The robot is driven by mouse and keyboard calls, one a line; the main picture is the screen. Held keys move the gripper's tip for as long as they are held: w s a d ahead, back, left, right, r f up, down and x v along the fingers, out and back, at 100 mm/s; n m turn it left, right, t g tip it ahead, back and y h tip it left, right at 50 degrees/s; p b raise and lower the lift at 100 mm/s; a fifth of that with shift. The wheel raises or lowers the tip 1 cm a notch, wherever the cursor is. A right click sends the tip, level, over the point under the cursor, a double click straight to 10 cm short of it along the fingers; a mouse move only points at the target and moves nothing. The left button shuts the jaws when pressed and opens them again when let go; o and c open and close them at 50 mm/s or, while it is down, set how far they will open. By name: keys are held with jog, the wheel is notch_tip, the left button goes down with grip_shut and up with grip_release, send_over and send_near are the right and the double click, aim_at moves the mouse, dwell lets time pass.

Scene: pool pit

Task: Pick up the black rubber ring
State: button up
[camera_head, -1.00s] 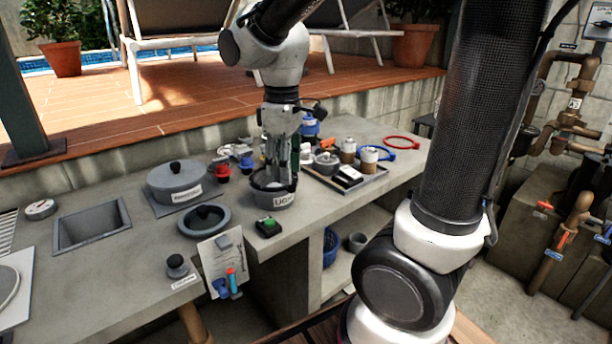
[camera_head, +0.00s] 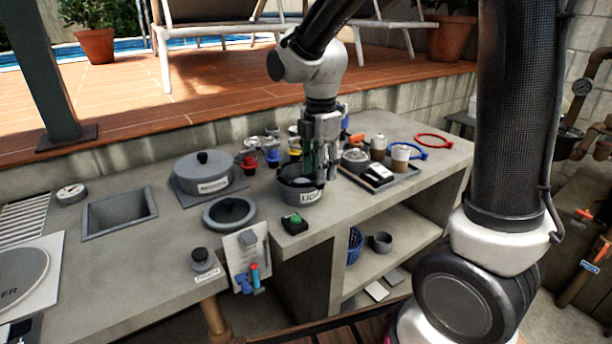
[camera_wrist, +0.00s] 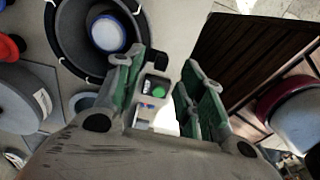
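My gripper (camera_head: 322,180) points down at the right side of a dark grey labelled bowl (camera_head: 302,197) on the counter. In the wrist view my gripper (camera_wrist: 165,92) has its green-padded fingers spread, with nothing held between them. The bowl's dark round rim (camera_wrist: 62,55) lies to the upper left there, with a blue-and-white round item (camera_wrist: 107,34) inside. I cannot surely pick out a separate black rubber ring. A round grey piece with a dark centre (camera_head: 230,212) lies left of the bowl. My gripper hides part of the bowl.
A black box with a green button (camera_head: 294,224) sits at the counter's front edge; the box (camera_wrist: 156,89) shows between the fingers. A lidded grey pot (camera_head: 203,175) stands left, a tray (camera_head: 378,186) of jars right. A red ring (camera_head: 434,141) lies far right.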

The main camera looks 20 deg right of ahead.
jog(key=shift+f, duration=1.4)
grip_shut()
jog(key=shift+r, duration=0.1)
notch_tip(320, 180, up, 10)
